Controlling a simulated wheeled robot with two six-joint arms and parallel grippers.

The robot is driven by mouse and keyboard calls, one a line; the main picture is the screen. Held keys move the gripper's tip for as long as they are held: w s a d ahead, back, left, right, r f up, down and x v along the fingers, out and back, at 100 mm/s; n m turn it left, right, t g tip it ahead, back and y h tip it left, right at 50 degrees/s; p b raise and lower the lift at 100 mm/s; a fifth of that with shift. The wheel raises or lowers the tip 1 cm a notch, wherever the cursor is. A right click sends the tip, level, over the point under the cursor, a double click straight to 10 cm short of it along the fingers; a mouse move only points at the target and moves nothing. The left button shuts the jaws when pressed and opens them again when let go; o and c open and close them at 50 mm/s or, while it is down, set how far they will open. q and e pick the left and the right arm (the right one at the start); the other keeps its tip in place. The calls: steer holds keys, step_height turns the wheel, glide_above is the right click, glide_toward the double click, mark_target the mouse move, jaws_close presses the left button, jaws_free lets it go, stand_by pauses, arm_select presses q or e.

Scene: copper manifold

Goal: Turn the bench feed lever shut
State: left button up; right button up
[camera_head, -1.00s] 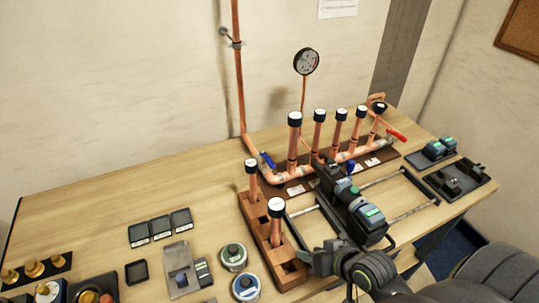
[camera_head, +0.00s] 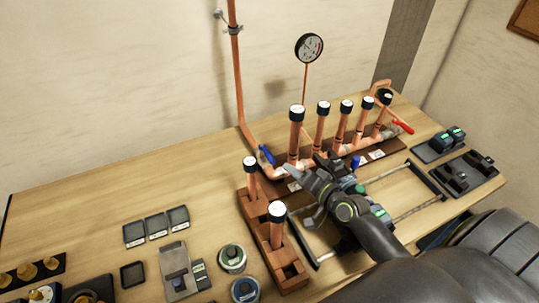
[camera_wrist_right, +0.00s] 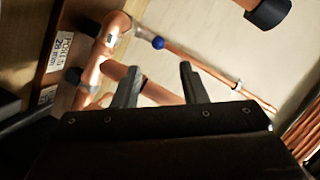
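The blue feed lever (camera_head: 267,155) is on the copper pipe at the left end of the manifold, at the foot of the wall riser. It looks roughly in line with the pipe there. In the right wrist view a blue rounded end (camera_wrist_right: 158,43), seemingly this lever, shows on the pipe beyond the fingers. My right gripper (camera_head: 310,184) is in front of the manifold's left part, to the right of the lever and apart from it. Its fingers (camera_wrist_right: 160,80) are spread with nothing held between them. My left gripper is not in view.
Several capped copper uprights (camera_head: 296,130) stand on the manifold. A red lever (camera_head: 402,127) is at its right end. A wooden block (camera_head: 290,277) with two capped pipes stands left of my arm. A gauge (camera_head: 309,47) is behind.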

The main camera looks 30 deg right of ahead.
mark_target(270, 154)
steer(key=x, duration=1.2)
steer(key=shift+s, duration=0.1)
steer(key=shift+c, duration=0.3)
jaws_close()
